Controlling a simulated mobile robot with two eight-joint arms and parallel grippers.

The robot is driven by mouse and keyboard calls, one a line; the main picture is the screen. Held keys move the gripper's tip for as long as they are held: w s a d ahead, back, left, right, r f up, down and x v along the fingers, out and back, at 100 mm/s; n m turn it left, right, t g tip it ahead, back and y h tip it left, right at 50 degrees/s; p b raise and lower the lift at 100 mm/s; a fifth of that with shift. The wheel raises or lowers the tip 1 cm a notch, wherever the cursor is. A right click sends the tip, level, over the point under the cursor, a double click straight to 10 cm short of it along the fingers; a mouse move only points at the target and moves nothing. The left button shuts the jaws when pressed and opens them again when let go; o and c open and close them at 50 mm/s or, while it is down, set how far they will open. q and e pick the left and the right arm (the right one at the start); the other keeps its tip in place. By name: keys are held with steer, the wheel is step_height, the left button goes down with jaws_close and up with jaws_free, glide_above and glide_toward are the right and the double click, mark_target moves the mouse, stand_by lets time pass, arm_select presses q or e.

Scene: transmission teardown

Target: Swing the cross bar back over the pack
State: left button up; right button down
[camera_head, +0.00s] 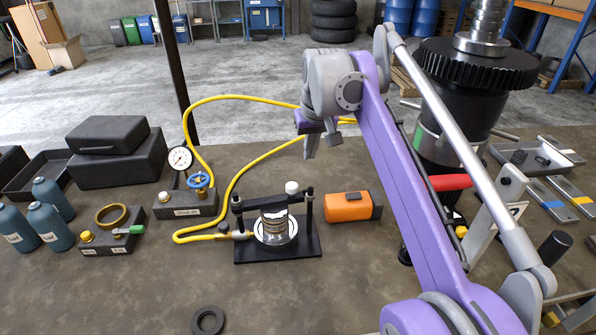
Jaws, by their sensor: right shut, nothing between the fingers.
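The pack (274,228) is a short silvery stack on a round plate, on a small black fixture base (305,246). A black post rises on each side of it. The dark cross bar (258,202) runs between the post tops at the level of the pack's top. From this angle I cannot tell whether it lies right over the pack or just behind. A white knob (292,187) shows near its right end. My right gripper (318,142) is shut and empty, above and beyond the fixture, apart from the bar. My left gripper is not in view.
An orange block (348,207) lies to the right. A black ring (207,321) lies in front. A large geared shaft (472,65) stands at right.

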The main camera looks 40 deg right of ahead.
step_height(320, 180, down, 9)
steer(key=shift+s+a+f+b, duration=0.15)
steer(key=shift+s+a+b, duration=0.05)
steer(key=shift+s+b, duration=0.2)
stand_by(0.4)
steer(key=shift+s+a, duration=0.2)
steer(key=shift+s, duration=0.5)
steer(key=p+v, duration=0.1)
steer(key=v, duration=1)
steer(key=shift+f, duration=0.1)
